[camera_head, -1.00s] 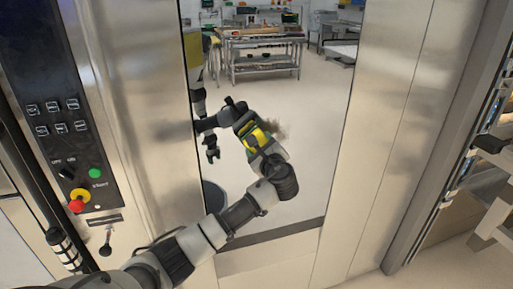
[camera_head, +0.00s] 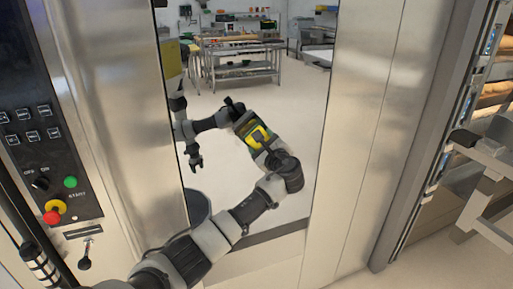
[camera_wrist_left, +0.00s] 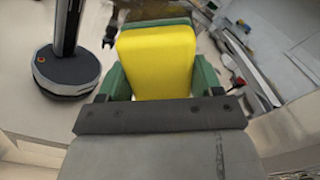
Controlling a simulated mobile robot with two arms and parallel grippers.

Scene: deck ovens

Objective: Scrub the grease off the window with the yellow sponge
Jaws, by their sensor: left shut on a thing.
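The window (camera_head: 298,115) is a tall glass pane between steel panels, showing a bright kitchen and a mirrored robot. My left arm reaches in from the lower left, and my left gripper (camera_head: 256,134) is at the pane, shut on the yellow sponge (camera_head: 259,137). In the left wrist view the yellow sponge (camera_wrist_left: 157,62) sits upright between the green fingers. A dark brown patch (camera_wrist_left: 153,12) shows beyond its far end; I cannot tell whether it is grease or a reflection. No grease is clearly visible in the head view; some may be behind the gripper. My right gripper is not directly in view.
A control panel (camera_head: 50,150) with buttons and a red-yellow knob (camera_head: 53,212) stands left of the window. A rack (camera_head: 485,165) with trays stands at the right edge. A round dark base (camera_wrist_left: 67,72) shows in the wrist view. The glass right of my gripper is free.

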